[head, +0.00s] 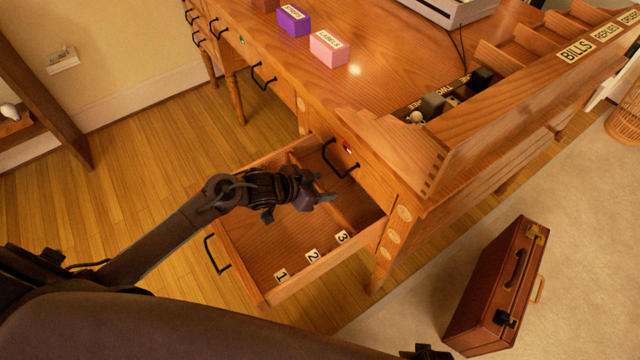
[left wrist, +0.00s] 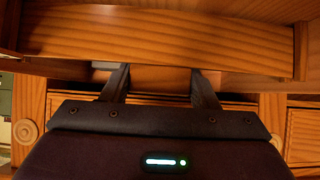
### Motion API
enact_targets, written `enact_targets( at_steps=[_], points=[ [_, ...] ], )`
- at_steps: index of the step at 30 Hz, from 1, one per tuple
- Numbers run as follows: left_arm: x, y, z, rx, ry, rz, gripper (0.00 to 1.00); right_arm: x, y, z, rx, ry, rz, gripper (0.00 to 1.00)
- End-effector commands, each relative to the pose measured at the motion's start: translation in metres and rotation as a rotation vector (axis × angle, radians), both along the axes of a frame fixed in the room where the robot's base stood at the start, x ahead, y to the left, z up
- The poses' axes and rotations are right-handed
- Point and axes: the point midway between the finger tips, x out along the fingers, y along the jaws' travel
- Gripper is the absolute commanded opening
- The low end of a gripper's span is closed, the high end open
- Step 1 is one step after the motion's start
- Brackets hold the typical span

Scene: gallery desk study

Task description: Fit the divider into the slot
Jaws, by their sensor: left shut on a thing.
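The open drawer (head: 252,287) of the desk has labels 1 (head: 281,275), 2 (head: 312,255) and 3 (head: 342,237) along its right-hand wall. My left gripper (head: 318,199) is over the drawer, shut on the wooden divider (head: 349,222). The divider runs across the drawer, its near end close to label 3. The gripper hides its middle. In the left wrist view, the divider (left wrist: 160,35) lies level across the top, beyond the fingers of my left gripper (left wrist: 160,82). I cannot make out the slot or whether the divider is seated.
A brown briefcase (head: 498,285) stands on the pale rug to the right. A pink box (head: 329,48) and a purple box (head: 294,21) are on the desktop. A raised wooden organiser (head: 500,115) edges the desk. Floor left of the drawer is clear.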

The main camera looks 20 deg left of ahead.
Motion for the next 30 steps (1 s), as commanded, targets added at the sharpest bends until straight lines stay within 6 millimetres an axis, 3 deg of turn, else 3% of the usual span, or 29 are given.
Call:
enact_targets(
  at_steps=[4,5,10,20,30],
  points=[
    [0.0,0.0,-0.004,-0.001,-0.001,0.0,0.3,0.0,0.0,-0.003,0.0,0.0,0.0,0.18],
    [0.0,0.0,-0.004,-0.001,-0.001,0.0,0.57,0.0,0.0,-0.002,0.0,0.0,0.0,0.18],
    [0.0,0.0,-0.003,-0.001,-0.001,0.0,0.79,0.0,0.0,-0.002,0.0,0.0,0.0,0.18],
    [-0.002,0.002,-0.001,0.001,0.0,-0.001,0.8,0.0,0.0,-0.001,0.0,0.0,0.0,0.18],
    [-0.036,0.028,0.032,0.003,0.0,-0.003,0.8,0.0,0.0,0.013,0.0,0.0,0.0,0.18]
  ],
)
